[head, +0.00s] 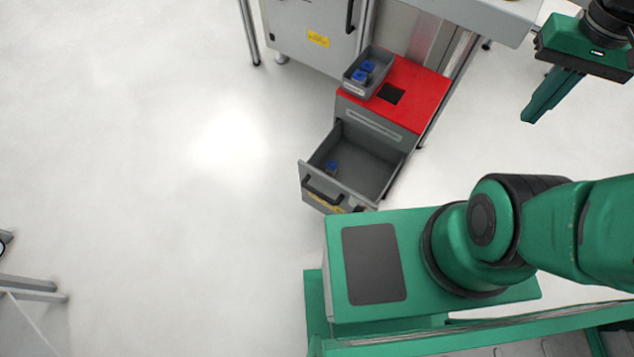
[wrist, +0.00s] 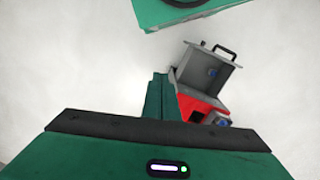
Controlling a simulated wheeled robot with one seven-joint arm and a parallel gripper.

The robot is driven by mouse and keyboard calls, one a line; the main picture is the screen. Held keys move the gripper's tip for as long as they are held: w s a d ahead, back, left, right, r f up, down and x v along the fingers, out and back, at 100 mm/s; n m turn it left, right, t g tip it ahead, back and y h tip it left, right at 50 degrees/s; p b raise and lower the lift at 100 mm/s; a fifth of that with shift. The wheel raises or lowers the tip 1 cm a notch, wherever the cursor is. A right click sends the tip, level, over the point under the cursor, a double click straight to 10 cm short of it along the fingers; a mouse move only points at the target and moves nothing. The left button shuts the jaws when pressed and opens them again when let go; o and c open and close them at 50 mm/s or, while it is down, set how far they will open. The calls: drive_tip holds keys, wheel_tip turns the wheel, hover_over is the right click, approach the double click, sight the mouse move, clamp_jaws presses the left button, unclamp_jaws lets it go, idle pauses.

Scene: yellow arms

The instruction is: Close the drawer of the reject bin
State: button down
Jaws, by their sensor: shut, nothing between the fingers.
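The reject bin is a grey cabinet with a red top (head: 425,92) in the head view. Its drawer (head: 365,170) is pulled well out towards me, with a dark handle (head: 322,190) on its front. A small blue part (head: 331,166) lies inside the drawer. In the wrist view the open drawer (wrist: 205,65) and the red top (wrist: 207,104) show right of centre. My gripper (head: 538,112) is up at the right in the head view, shut and empty, apart from the bin. In the wrist view its fingers (wrist: 158,98) partly cover the bin's left side.
A grey tray (head: 350,86) with several blue parts (head: 362,72) stands on the red top's left side. A grey cabinet (head: 300,35) and a bench (head: 485,15) stand behind. My green base is close to the drawer's front. The floor left of the bin is clear.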

drive_tip(key=w+a+f+n+g+h, duration=0.1)
drive_tip(key=w+a+f+n, duration=0.25)
drive_tip(key=w, duration=0.35)
drive_tip(key=n+t+h, duration=0.2)
drive_tip(key=n+h, duration=0.5)
drive_tip(key=n, duration=0.9)
hover_over(324, 179)
drive_tip(key=d, duration=0.3)
wheel_tip(324, 179, down, 21)
drive_tip(key=s+a+f+n+t, duration=0.3)
drive_tip(key=s+a+f+n, duration=0.1)
drive_tip(key=a+f, duration=0.35)
drive_tip(key=s+a+f+n+t, duration=0.3)
drive_tip(key=s+f+n, duration=0.15)
drive_tip(key=f, duration=0.35)
drive_tip(key=s+a+f+n+t, duration=0.3)
drive_tip(key=s+f+n, duration=0.15)
drive_tip(key=f, duration=0.25)
drive_tip(key=shift+n+y, duration=0.3)
drive_tip(key=shift+n, duration=0.05)
drive_tip(key=x, duration=0.4)
drive_tip(key=r+x, duration=0.1)
drive_tip(key=x, duration=0.8)
drive_tip(key=shift+w+d+r, duration=0.2)
drive_tip(key=shift+w+d, duration=0.2)
drive_tip(key=shift+w, duration=0.1)
drive_tip(key=shift+w+d, duration=0.25)
drive_tip(key=shift+w, duration=0.05)
